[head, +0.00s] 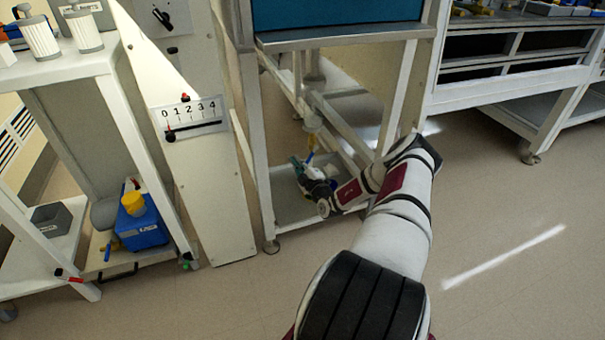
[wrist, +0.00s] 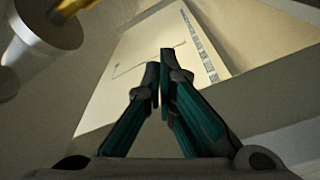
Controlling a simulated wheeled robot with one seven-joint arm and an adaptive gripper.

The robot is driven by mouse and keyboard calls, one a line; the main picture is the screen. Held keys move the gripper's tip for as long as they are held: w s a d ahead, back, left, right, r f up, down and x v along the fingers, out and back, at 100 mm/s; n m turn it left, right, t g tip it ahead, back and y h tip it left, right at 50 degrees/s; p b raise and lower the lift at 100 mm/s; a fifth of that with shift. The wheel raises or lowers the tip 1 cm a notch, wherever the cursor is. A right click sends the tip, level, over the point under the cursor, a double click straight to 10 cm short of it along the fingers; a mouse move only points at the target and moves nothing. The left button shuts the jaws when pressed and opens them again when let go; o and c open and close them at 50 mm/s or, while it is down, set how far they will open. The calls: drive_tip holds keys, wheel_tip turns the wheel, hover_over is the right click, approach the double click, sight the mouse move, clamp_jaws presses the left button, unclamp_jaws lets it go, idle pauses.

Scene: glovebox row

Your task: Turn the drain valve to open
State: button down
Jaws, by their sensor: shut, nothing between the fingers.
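My gripper (head: 294,161) is low inside the stand frame, just left of and below the fitting. In the wrist view its teal fingers (wrist: 161,72) are closed together, empty and apart from the fitting. The valve's position cannot be read.
The stand's white legs and rails surround my forearm, with a tray (head: 285,213) below. A panel with a 0-to-4 scale (head: 190,117) stands left. A blue container with a yellow cap (head: 140,225) sits on the left cart's low shelf. The floor at right is clear.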

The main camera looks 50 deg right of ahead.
sight(311, 156)
drive_tip(key=shift+s+d+f+b, duration=0.1)
drive_tip(key=shift+d+f+b, duration=0.25)
drive_tip(key=shift+d, duration=0.2)
drive_tip(key=shift+s+d+f+b, duration=0.1)
drive_tip(key=shift+d+f+b, duration=0.15)
drive_tip(key=shift+d+b, duration=0.25)
drive_tip(key=shift+s+d+f+b, duration=0.1)
drive_tip(key=shift+d+f+b, duration=0.2)
drive_tip(key=shift+d, duration=0.35)
drive_tip(key=shift+s+d+f+n, duration=0.15)
drive_tip(key=shift+d+f+n, duration=0.2)
drive_tip(key=shift+n, duration=0.55)
drive_tip(key=shift+s+d+f+n+g+p, duration=0.1)
drive_tip(key=shift+s+d+f+n+g, duration=0.15)
drive_tip(key=shift+n, duration=0.5)
drive_tip(key=shift+s+d+f+n+p, duration=0.1)
drive_tip(key=shift+d+f+n, duration=0.2)
drive_tip(key=shift+n, duration=0.5)
drive_tip(key=shift+s+d+f+n+g+p, duration=0.1)
drive_tip(key=shift+s+d+f+n+g, duration=0.15)
drive_tip(key=shift+n, duration=0.5)
drive_tip(key=shift+y, duration=0.3)
drive_tip(key=shift+w, duration=0.1)
